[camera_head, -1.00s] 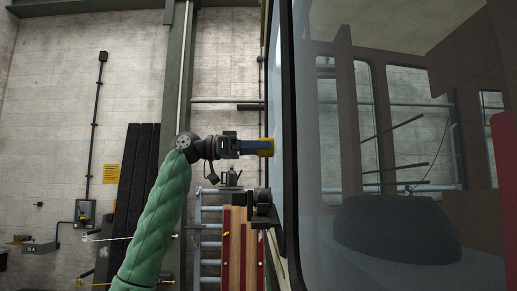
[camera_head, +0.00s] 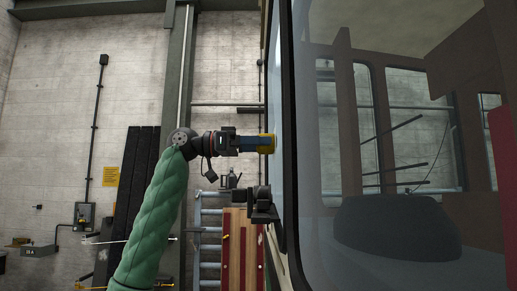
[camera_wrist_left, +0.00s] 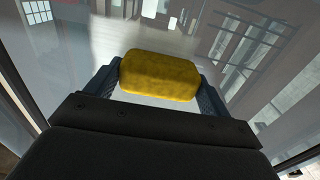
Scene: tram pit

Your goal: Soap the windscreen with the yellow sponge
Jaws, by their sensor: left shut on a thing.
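My left gripper (camera_head: 252,144) reaches in from the left, with its green-sleeved arm below it. It is shut on the yellow sponge (camera_head: 268,144), which faces the glass at the tram's front. In the left wrist view the sponge (camera_wrist_left: 160,75) sits between the two blue-grey fingers, with the windscreen (camera_wrist_left: 235,40) filling the area beyond it. The windscreen (camera_head: 277,90) is seen nearly edge-on in the head view. The sponge is at or very close to the glass; I cannot tell whether it touches. My right gripper does not show.
The tram's side window (camera_head: 330,235) fills the right, with a dark rounded shape behind it. A dark bracket (camera_head: 263,212) sticks out below the gripper. A blue ladder-like frame (camera_head: 210,240) and boards (camera_head: 238,250) stand behind. A steel column (camera_head: 180,70) rises at the wall.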

